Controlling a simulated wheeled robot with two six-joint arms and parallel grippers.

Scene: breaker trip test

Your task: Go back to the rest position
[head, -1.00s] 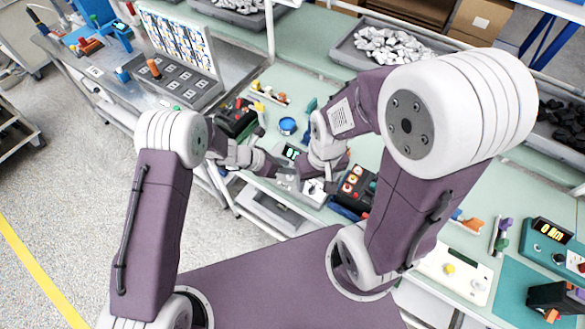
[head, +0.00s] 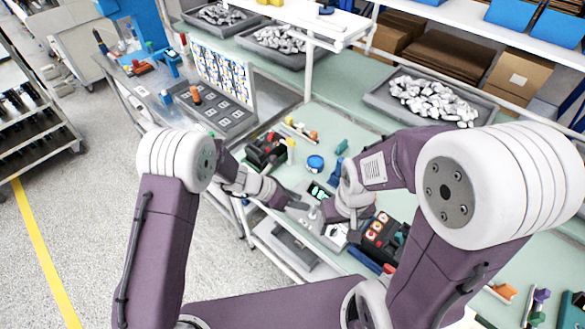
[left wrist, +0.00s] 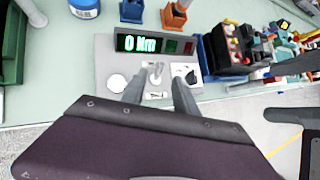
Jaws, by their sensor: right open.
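The grey tester (left wrist: 104,62) with a lit display reading "0 Nm" lies on the bench. In the head view its green display (head: 318,190) shows between my two arms. My left gripper (head: 300,205) is by the tester; in the left wrist view its two fingers (left wrist: 158,92) are spread, with a small upright lever (left wrist: 156,70) on the tester seen beyond the gap. Nothing is seen held between them. My right gripper (head: 328,216) is low over the tester's near right side, close to the left one. Its fingertips are partly hidden by its own wrist.
A black box with red and yellow buttons (head: 380,232) stands just right of my right gripper. A blue round container (head: 315,163) stands behind the tester. A black and red device (head: 265,152) is to the left. Grey trays of silvery pieces (head: 399,77) sit at the back.

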